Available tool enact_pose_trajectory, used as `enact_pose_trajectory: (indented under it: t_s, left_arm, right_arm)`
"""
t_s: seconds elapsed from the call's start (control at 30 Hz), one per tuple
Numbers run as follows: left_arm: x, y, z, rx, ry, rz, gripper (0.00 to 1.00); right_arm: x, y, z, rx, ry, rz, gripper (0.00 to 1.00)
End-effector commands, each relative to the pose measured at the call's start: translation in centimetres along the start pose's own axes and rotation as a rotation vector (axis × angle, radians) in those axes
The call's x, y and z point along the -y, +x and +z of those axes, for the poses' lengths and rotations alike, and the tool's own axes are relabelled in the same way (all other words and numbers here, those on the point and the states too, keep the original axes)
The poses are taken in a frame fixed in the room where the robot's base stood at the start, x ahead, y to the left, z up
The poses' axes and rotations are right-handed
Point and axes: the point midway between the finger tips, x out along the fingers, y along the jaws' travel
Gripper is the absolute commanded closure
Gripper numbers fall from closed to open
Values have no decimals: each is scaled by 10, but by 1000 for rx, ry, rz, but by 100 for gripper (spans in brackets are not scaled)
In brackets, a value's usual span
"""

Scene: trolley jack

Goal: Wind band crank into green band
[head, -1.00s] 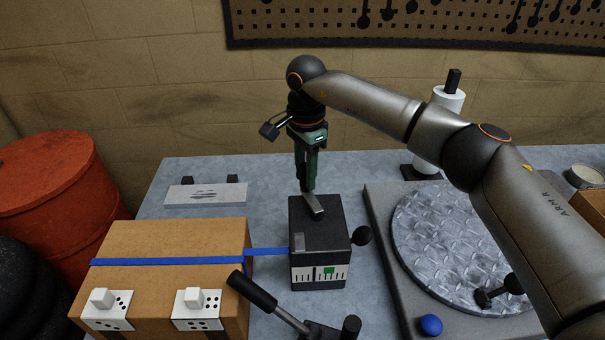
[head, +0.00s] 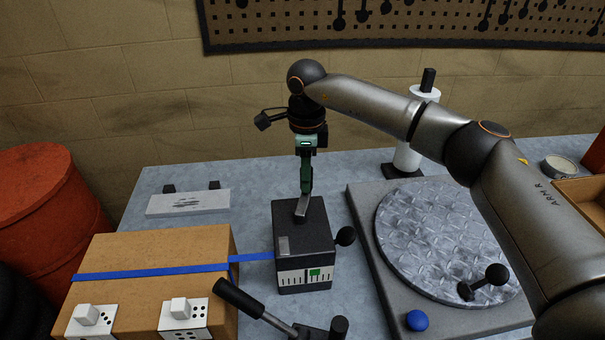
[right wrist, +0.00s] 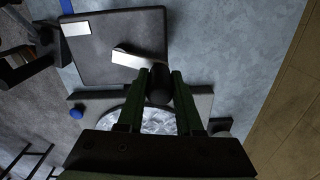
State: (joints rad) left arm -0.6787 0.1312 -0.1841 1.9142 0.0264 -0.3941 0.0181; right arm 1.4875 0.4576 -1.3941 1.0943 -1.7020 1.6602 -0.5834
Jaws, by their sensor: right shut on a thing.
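The band crank is a short flat metal arm (head: 302,209) on top of a black box (head: 305,238). My right gripper (head: 306,192) comes down from above and is shut on the crank's upright black handle (right wrist: 159,86), which shows between the green fingers in the right wrist view. The arm also shows there (right wrist: 130,59). The box's front has a white scale with black ticks (head: 290,279) and a green band (head: 315,272) right of its middle. I cannot tell where a pointer stands on it. A blue strap (head: 250,257) runs from the box across a carton (head: 150,250). My left gripper is not in view.
A black-handled lever (head: 240,299) stands in front of the box. A black ball knob (head: 345,236) sticks out at its right. A round metal plate (head: 445,235) on a grey base lies farther right. A white block (head: 188,203) lies at the back left.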

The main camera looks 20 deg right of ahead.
Motion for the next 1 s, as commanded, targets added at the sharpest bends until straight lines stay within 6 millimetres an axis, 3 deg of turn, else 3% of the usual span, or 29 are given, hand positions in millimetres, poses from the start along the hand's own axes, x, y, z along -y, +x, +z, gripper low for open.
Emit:
enact_pose_trajectory:
  t_s: [0.5,0.53,0.77,1.0]
  left_arm:
    - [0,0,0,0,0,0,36]
    - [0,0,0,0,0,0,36]
    - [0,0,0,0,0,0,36]
    - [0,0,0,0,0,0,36]
  right_arm:
    - [1,-2,-2,1,22,-4,100]
    - [1,-2,-2,1,22,-4,63]
    - [1,-1,-2,1,20,-2,37]
    - [0,0,-1,0,18,0,36]
